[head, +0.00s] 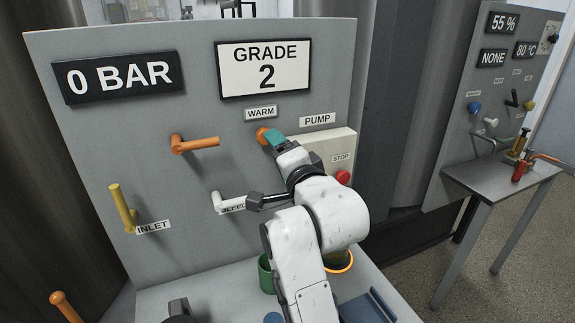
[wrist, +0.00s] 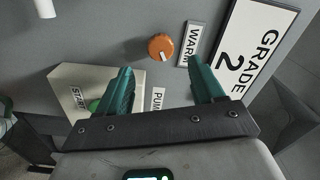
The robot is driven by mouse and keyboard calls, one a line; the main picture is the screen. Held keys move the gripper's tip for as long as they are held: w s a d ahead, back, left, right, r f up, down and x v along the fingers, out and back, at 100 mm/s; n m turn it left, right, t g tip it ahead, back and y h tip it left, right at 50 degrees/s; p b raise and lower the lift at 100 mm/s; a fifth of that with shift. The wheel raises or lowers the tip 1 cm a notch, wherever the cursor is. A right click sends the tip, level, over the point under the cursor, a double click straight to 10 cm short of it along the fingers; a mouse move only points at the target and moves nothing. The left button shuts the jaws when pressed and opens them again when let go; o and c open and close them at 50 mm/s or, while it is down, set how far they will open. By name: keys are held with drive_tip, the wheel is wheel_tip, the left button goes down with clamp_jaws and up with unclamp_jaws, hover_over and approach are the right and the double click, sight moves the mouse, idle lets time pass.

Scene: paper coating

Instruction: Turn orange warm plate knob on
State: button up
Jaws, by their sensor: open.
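The orange warm plate knob (head: 263,136) is on the grey upright panel, just below the WARM label (head: 261,113). In the wrist view the round orange knob (wrist: 161,47) shows a pale pointer mark on its face, beside the WARM label (wrist: 190,44). My gripper (head: 276,140) is at the panel right by the knob, its teal fingers partly overlapping the knob's right side in the head view. In the wrist view my gripper (wrist: 160,78) is open and empty, its two fingers spread to either side of the knob, which lies beyond the tips. Contact is not visible.
The pale PUMP box (head: 338,150) with a red STOP button (head: 343,177) juts out right of my gripper. An orange lever (head: 197,144), white BLEED lever (head: 230,203) and yellow INLET lever (head: 122,208) stick out left. A green cup (head: 266,273) stands below.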

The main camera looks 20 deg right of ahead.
drive_tip(key=s, duration=0.4)
drive_tip(key=shift+s, duration=0.25)
